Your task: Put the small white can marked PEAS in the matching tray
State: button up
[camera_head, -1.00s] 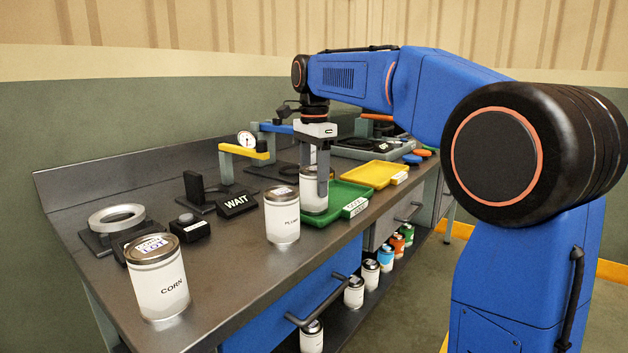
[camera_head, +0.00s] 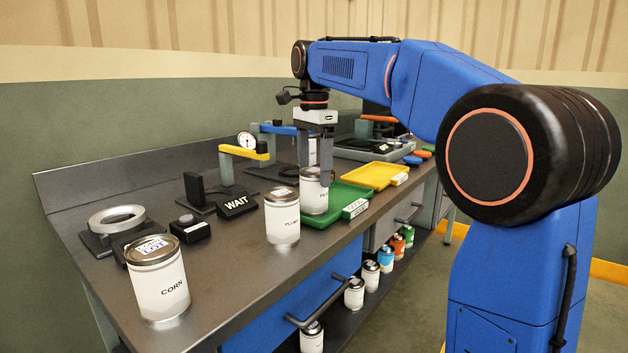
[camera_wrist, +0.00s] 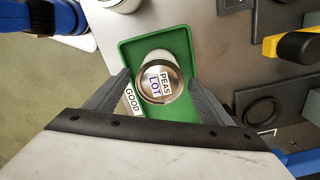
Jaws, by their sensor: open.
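The white PEAS can (camera_head: 314,198) stands upright in the green tray (camera_head: 349,193) on the bench. In the wrist view the lid of the PEAS can (camera_wrist: 159,82) reads PEAS LOT, and the green tray (camera_wrist: 180,42) has a GOOD label on its edge. My gripper (camera_head: 315,168) is open just above the can, its fingers at either side of the lid. In the wrist view the fingers show apart from the can, with nothing held between them.
A PLUM can (camera_head: 282,216) stands close in front of the green tray, and a CORN can (camera_head: 159,280) stands nearer. A yellow tray (camera_head: 375,176) lies beyond. A WAIT block (camera_head: 237,205) and gauge stand (camera_head: 247,150) are to the left. Several cans stand on the lower shelf.

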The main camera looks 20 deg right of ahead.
notch_tip(320, 180, up, 9)
jog(key=shift+f, duration=0.1)
jog(key=shift+s, duration=0.1)
dwell(0.3)
jog(key=s+d+f+n+t, duration=0.2)
jog(key=s+f+n, duration=0.5)
jog(key=s+f, duration=0.9)
jog(key=s+d+f+n+t, duration=0.2)
jog(key=s+d+f+n, duration=0.3)
jog(key=s+f, duration=1.2)
jog(key=f+n, duration=0.2)
jog(key=n, duration=0.1)
jog(key=shift+s+t, duration=0.15)
jog(key=shift+t, duration=0.25)
jog(key=shift+r, duration=0.1)
